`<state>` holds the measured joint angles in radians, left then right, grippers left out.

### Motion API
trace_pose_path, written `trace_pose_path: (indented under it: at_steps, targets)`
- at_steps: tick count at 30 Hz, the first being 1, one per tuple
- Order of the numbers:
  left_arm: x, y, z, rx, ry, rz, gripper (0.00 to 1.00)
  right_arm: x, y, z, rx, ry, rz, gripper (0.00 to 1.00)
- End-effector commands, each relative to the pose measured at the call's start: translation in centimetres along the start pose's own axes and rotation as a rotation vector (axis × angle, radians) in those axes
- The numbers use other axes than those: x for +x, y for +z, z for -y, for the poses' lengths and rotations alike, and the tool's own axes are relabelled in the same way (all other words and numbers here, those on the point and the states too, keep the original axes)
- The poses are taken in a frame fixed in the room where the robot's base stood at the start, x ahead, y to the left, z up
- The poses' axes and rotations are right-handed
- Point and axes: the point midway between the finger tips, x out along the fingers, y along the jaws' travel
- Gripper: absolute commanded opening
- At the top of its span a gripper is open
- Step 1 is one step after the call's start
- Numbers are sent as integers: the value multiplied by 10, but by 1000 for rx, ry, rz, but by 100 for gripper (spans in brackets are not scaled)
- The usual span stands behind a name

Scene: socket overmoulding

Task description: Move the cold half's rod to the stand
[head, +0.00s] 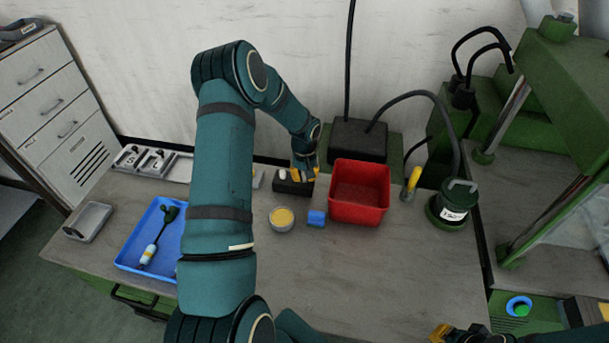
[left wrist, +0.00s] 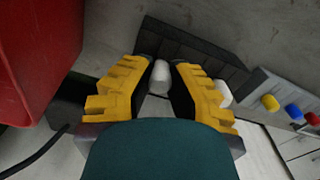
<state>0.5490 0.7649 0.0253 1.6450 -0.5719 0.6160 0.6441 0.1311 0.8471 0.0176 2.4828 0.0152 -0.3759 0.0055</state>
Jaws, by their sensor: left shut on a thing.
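My left gripper (head: 304,175) is at the back of the bench, at the right end of a dark stand (head: 290,187). In the left wrist view its yellow fingers (left wrist: 160,85) are shut on a white rod (left wrist: 159,76). The dark stand (left wrist: 200,48) lies right behind that rod; I cannot tell whether the rod is seated in it. A second white rod (left wrist: 222,93) is beside the right finger and shows at the stand's left part in the head view (head: 282,173). My right gripper (head: 440,333) is partly in view at the bottom edge; its opening is unclear.
A red bin (head: 360,213) stands close right of the left gripper, a dark box (head: 358,140) behind it. A blue block (head: 317,218) and a round yellow-filled cup (head: 282,219) are in front. A blue tray (head: 128,262) is at left. The front middle bench is clear.

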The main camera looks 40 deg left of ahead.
Motion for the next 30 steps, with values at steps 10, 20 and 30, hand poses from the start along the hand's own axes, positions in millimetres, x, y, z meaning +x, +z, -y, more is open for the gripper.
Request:
trace_pose_path:
  at_steps: [10,20,30]
  targets:
    - [0,0,0,0,0,0,45,0,0,0,0,0,0,0]
    - [-12,-1,0,0,0,-3,45,0,0,0,-1,0,0,0]
    - [-78,-1,0,0,2,-5,45,0,0,0,0,0,0,0]
